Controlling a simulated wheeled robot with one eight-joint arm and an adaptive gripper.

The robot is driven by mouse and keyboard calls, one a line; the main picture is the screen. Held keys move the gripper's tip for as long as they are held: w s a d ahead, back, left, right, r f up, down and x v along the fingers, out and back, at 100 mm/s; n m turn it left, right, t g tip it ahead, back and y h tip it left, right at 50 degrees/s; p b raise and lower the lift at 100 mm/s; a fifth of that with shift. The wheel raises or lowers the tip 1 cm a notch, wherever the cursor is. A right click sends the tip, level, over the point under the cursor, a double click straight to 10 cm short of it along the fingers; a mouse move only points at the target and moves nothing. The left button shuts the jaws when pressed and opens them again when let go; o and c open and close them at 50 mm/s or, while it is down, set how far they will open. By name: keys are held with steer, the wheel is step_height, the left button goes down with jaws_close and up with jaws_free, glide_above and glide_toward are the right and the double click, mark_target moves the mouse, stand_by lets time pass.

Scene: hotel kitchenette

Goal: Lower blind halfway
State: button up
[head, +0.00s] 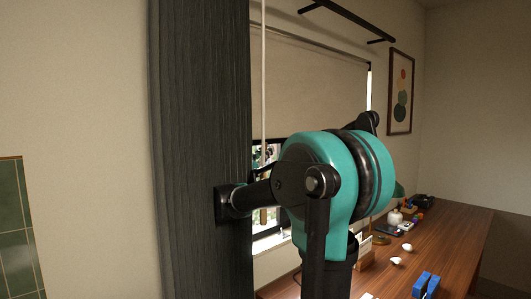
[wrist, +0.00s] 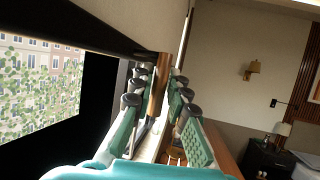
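The pale roller blind (head: 312,85) covers the upper part of the window in the head view; its dark bottom edge hangs above a strip of uncovered glass. A light cord (head: 263,75) hangs in front of it, with a wooden pull (head: 263,216) low down, partly hidden by my arm. In the wrist view, my gripper (wrist: 160,75) has its two teal fingers apart, one on each side of the wooden pull (wrist: 157,85). A gap seems to show between the pull and the right finger; contact on the left is unclear. In the head view my gripper is mostly hidden.
A dark wooden post (head: 200,130) stands close in front, left of the window. A wooden desk (head: 440,245) runs along the wall at right, with a blue object (head: 425,286) and several small items. A framed picture (head: 400,92) hangs above it.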

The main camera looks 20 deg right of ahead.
stand_by(0.3)
steer(key=v, duration=1.2)
